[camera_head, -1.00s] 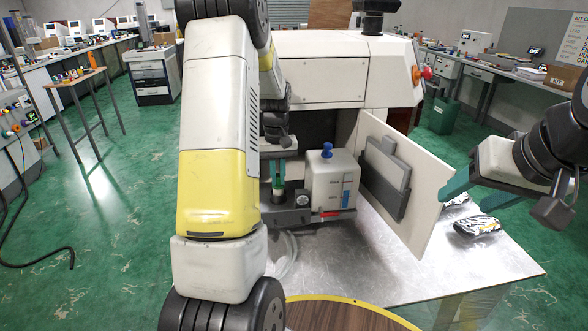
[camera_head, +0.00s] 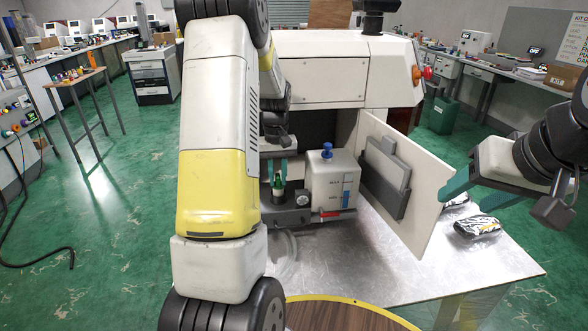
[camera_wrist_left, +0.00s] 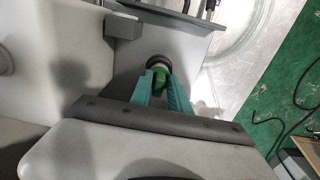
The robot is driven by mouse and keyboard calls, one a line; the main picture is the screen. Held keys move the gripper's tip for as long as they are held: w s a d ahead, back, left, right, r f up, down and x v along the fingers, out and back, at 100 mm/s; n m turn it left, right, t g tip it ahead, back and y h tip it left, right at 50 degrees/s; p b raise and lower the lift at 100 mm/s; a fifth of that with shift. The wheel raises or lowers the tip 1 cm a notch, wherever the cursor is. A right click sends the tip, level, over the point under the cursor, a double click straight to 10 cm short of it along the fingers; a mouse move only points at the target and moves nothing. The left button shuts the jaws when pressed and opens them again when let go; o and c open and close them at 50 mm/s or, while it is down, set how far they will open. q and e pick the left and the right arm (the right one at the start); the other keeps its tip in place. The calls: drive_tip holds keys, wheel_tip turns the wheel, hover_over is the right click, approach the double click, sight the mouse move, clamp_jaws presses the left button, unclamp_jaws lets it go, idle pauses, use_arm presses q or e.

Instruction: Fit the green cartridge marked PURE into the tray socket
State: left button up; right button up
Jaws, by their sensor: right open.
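The green cartridge (camera_head: 278,182) is between the teal fingertips of my left gripper (camera_head: 277,170), over the dark tray (camera_head: 290,217) at the machine's opening. In the left wrist view the cartridge (camera_wrist_left: 160,77) fills the gap between the fingers of the left gripper (camera_wrist_left: 161,84), and a dark ring shows at its far end. The fingers appear shut on it. Its marking cannot be read. The socket is mostly hidden, and I cannot tell how deep the cartridge sits. My right gripper (camera_head: 462,192) is open and empty at the right, beyond the door.
A white tank with a blue cap (camera_head: 327,180) stands right beside the cartridge. The machine's open door (camera_head: 420,190) is between the tank and my right gripper. Patterned packets (camera_head: 478,227) lie on the metal table (camera_head: 400,270), whose front is clear.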

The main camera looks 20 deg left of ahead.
use_arm(q)
drive_tip(key=shift+r, duration=2.9)
drive_tip(key=shift+r, duration=0.1)
drive_tip(key=s+d+r+m+t+h, duration=0.1)
drive_tip(key=s+d+r+m+t, duration=0.15)
drive_tip(key=s+d+r, duration=0.6)
drive_tip(key=s+d+r+m+t, duration=0.1)
drive_tip(key=s+d+r+t, duration=0.1)
drive_tip(key=s, duration=0.6)
drive_tip(key=s+d+r+m+t+h, duration=0.1)
drive_tip(key=s+d+r+m, duration=0.1)
drive_tip(key=s, duration=0.6)
drive_tip(key=shift+d+r+t, duration=0.35)
drive_tip(key=shift+d+r, duration=0.15)
drive_tip(key=shift+r, duration=0.45)
